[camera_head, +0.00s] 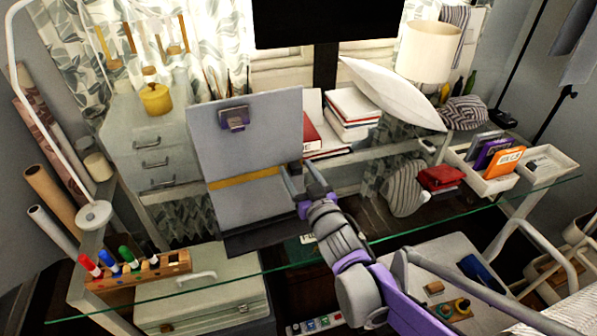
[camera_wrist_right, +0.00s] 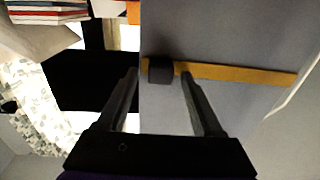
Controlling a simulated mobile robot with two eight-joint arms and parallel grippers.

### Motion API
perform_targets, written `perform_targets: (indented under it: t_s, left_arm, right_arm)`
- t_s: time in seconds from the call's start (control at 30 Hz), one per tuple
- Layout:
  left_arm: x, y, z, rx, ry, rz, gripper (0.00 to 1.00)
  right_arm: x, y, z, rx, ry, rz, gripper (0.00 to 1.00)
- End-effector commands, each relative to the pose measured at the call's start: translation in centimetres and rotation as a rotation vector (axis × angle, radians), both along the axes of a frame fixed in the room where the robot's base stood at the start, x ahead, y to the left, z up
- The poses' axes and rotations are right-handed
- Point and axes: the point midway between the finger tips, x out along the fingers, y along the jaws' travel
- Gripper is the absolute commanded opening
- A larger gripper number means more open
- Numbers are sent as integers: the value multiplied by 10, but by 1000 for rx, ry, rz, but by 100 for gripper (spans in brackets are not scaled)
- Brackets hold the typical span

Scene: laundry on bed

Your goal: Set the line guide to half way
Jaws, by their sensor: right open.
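The grey copy-holder board (camera_head: 245,140) stands tilted on the glass desk, with a clip (camera_head: 234,119) at its top. The line guide (camera_head: 240,179) is an orange-yellow strip across the board, somewhat below its middle. My right gripper (camera_head: 303,176) is at the right end of the strip. In the right wrist view the strip (camera_wrist_right: 235,73) ends in a dark block (camera_wrist_right: 160,69). My open right fingers (camera_wrist_right: 160,85) lie on either side of this block, with gaps visible; contact cannot be told. My left gripper is out of view.
A wooden marker rack (camera_head: 150,270) stands at the desk's front left. Books (camera_head: 350,108) and a white cushion (camera_head: 392,92) are behind and right of the board. A dark monitor (camera_head: 325,22) hangs above.

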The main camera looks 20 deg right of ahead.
Motion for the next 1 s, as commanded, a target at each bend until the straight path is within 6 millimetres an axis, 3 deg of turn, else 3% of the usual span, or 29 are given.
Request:
perform_targets:
  t_s: [0.27,0.7,1.0]
  left_arm:
    - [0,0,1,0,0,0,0]
    - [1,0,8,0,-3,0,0]
    - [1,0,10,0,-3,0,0]
  right_arm:
    - [-15,-2,0,-1,0,0,68]
    - [-92,-11,1,-1,0,-1,68]
    - [-108,-13,0,0,0,-1,68]
